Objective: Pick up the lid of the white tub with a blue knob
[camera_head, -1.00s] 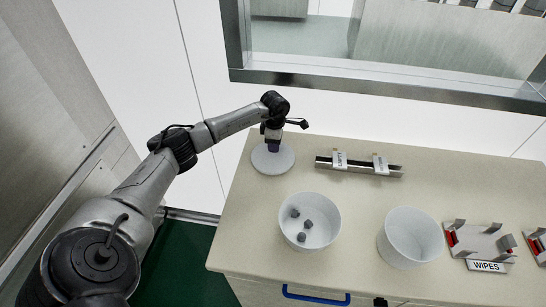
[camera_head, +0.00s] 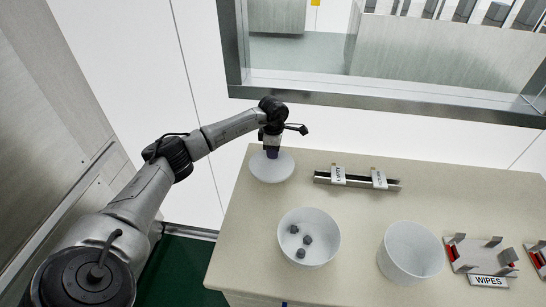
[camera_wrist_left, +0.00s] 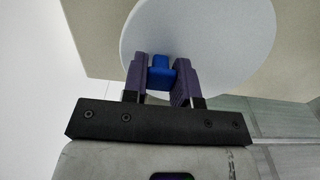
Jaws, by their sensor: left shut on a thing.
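The white round lid (camera_head: 271,168) is at the far left corner of the table in the head view. It fills the upper middle of the left wrist view (camera_wrist_left: 215,40), with its blue knob (camera_wrist_left: 161,72) between the purple fingers. My left gripper (camera_head: 271,152) is shut on the blue knob, from above. I cannot tell whether the lid touches the table or is slightly raised. Two open white tubs stand on the table. The left tub (camera_head: 309,262) holds several dark grey pieces, and the right tub (camera_head: 411,250) looks empty. My right gripper is not in view.
A metal rail with two white labelled tags (camera_head: 357,180) lies behind the tubs. A metal holder with a WIPES label (camera_head: 487,280) stands at the right, with another holder (camera_head: 537,255) at the edge. A window frame (camera_head: 380,97) is behind the table.

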